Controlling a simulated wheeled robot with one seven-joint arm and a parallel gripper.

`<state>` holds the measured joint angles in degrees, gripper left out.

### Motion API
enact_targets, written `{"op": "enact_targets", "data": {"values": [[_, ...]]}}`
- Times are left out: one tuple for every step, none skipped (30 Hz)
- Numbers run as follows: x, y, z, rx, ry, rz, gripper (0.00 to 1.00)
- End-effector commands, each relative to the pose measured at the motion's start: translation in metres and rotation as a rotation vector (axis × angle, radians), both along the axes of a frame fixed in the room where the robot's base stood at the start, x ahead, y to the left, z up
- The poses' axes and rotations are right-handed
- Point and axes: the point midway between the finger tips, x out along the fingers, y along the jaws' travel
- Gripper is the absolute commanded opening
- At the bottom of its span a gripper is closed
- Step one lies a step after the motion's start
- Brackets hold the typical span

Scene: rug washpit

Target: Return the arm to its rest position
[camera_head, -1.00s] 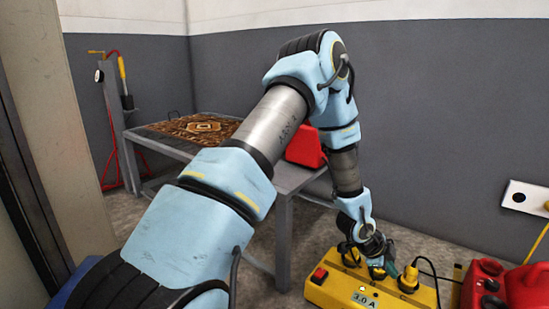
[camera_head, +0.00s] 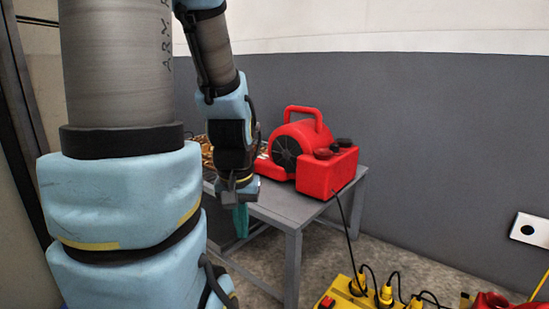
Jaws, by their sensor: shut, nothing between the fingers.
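My gripper (camera_head: 241,222) hangs from my raised blue and grey arm near the middle of the view, pointing down. Its teal fingers are shut with nothing between them. They show in front of the left part of the grey table (camera_head: 292,216), and I cannot tell how far they are from its edge. My large upper arm fills the left side of the view and hides what is behind it.
A red blower (camera_head: 318,158) stands on the table, its black cord running down. Part of a patterned rug (camera_head: 207,150) shows behind my arm. A yellow power box (camera_head: 345,297) with plugs and a red container (camera_head: 492,301) are below right. A wall socket (camera_head: 530,230) is far right.

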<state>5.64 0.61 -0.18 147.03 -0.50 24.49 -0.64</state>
Motion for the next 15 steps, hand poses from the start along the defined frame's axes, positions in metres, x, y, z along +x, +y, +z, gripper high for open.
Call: {"op": "enact_targets", "data": {"values": [[0.002,-0.002,0.019,0.001,0.001,-0.008,0.0],[0.002,-0.002,0.024,0.001,0.001,-0.009,0.0],[0.002,-0.002,0.032,0.001,0.0,-0.01,0.0],[0.002,-0.002,0.037,0.002,0.0,-0.011,0.0],[0.002,-0.002,0.044,0.002,0.0,-0.011,0.0],[0.002,-0.002,0.051,0.002,0.0,-0.012,0.0],[0.002,-0.002,0.059,0.002,0.0,-0.013,0.0],[0.002,-0.002,0.065,0.002,-0.001,-0.013,0.0],[0.003,-0.002,0.076,0.002,-0.001,-0.014,0.0],[0.003,-0.002,0.084,0.002,-0.001,-0.014,0.0],[0.003,-0.002,0.093,0.002,-0.001,-0.014,0.0],[0.003,-0.002,0.106,0.002,-0.001,-0.015,0.0],[0.003,-0.002,0.115,0.002,-0.001,-0.015,0.0],[0.003,-0.002,0.125,0.002,-0.001,-0.015,0.0],[0.003,-0.002,0.138,0.002,-0.001,-0.016,0.0]]}}
